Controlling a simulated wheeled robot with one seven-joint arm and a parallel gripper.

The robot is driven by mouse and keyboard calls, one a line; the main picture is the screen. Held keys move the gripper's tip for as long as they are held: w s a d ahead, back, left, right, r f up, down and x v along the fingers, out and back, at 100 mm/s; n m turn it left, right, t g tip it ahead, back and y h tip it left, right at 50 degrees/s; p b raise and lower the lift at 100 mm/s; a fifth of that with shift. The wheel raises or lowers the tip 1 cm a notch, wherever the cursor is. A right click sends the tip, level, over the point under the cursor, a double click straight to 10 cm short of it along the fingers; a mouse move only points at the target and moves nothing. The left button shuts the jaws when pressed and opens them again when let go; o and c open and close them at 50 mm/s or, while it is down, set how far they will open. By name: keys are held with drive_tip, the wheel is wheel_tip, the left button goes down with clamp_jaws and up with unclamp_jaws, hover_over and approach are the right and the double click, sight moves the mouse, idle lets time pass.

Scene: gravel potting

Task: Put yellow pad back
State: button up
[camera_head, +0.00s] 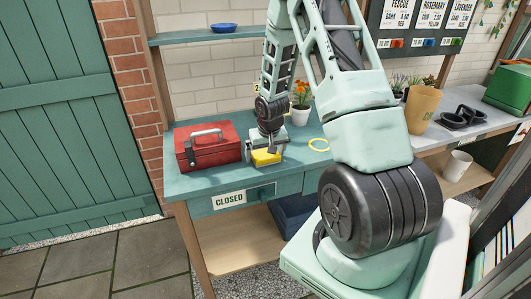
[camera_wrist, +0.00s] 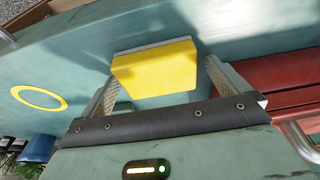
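The yellow pad (camera_head: 266,157) is on the teal table near its front edge, to the right of the red toolbox. In the wrist view the yellow pad (camera_wrist: 155,70), with a grey strip along its far edge, shows between the fingertips of my gripper (camera_wrist: 162,73). My gripper (camera_head: 268,149) points down at the pad in the head view. Its fingers are apart, with a small gap between the pad and the right finger in the wrist view. Whether the left finger touches the pad cannot be told. A yellow ring (camera_head: 319,144) lies flat on the table to the right; it also shows in the wrist view (camera_wrist: 39,97).
The red toolbox (camera_head: 207,146) with a grey handle stands close by on the left. A potted orange flower (camera_head: 301,108) stands behind. A "CLOSED" drawer front (camera_head: 229,200) is below the table edge. Table room is free around the ring.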

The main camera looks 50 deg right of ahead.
drive_tip(key=v, duration=1.2)
drive_tip(key=w+a+r+n+y, duration=0.1)
drive_tip(key=a+r+n, duration=0.1)
drive_tip(key=a, duration=0.6)
drive_tip(key=w+a+r+n, duration=0.1)
drive_tip(key=a+n, duration=0.1)
drive_tip(key=a, duration=0.6)
drive_tip(key=s+a+r+n+g, duration=0.1)
drive_tip(key=s+a+n, duration=0.1)
drive_tip(key=s+a, duration=0.35)
drive_tip(key=s+a+r+n+y, duration=0.1)
drive_tip(key=s+a+n, duration=0.1)
drive_tip(key=a, duration=0.6)
drive_tip(key=s+a+r+n+g, duration=0.1)
drive_tip(key=s+a+n, duration=0.15)
drive_tip(key=a, duration=0.45)
drive_tip(key=s+a+r+n, duration=0.1)
drive_tip(key=s+a+n, duration=0.2)
drive_tip(key=s, duration=0.8)
drive_tip(key=a, duration=0.2)
drive_tip(key=shift+s+a+r+n+g, duration=0.2)
drive_tip(key=shift+s+a+n+g, duration=0.1)
drive_tip(key=shift+a+n+g, duration=0.1)
drive_tip(key=shift+d, duration=0.1)
